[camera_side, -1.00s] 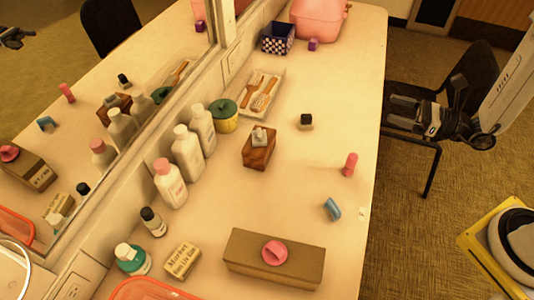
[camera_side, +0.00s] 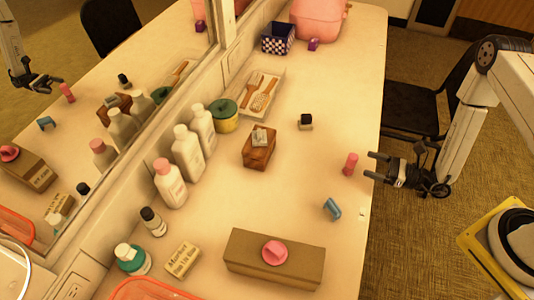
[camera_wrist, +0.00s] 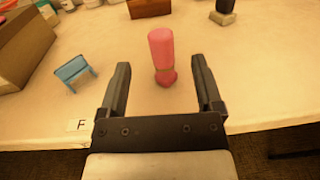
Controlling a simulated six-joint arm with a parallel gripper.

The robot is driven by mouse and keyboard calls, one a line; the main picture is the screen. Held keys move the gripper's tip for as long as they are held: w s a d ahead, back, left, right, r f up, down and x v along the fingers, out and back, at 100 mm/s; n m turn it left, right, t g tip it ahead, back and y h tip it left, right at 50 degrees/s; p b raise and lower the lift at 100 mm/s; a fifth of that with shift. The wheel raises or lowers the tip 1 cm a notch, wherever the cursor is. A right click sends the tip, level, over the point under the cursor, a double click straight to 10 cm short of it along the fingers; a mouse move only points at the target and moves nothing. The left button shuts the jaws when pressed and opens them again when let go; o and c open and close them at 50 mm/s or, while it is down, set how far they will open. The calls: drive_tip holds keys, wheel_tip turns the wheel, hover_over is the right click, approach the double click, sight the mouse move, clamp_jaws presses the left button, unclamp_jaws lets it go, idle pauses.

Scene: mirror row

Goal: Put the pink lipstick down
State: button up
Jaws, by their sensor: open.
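The pink lipstick (camera_side: 351,164) stands upright on the counter near its right edge. In the wrist view the lipstick (camera_wrist: 162,55) is centred between and just beyond the fingertips. My gripper (camera_side: 370,165) is open and empty, just off the counter edge, with its fingers aimed at the lipstick. It also shows in the wrist view (camera_wrist: 162,72), with the fingers spread on either side and a gap to each.
A small blue item (camera_side: 332,208) lies near the edge, left of the fingers in the wrist view (camera_wrist: 74,70). A brown box (camera_side: 300,265) with a pink piece (camera_side: 275,253) is in front. The counter (camera_side: 310,165) left of the lipstick is clear.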

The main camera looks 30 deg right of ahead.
sight(351, 164)
drive_tip(key=shift+f, duration=0.85)
drive_tip(key=shift+x, duration=1.35)
drive_tip(key=shift+f+x, duration=0.15)
drive_tip(key=shift+x, duration=0.7)
drive_tip(key=shift+f+x, duration=0.2)
drive_tip(key=shift+x, duration=1.55)
clamp_jaws()
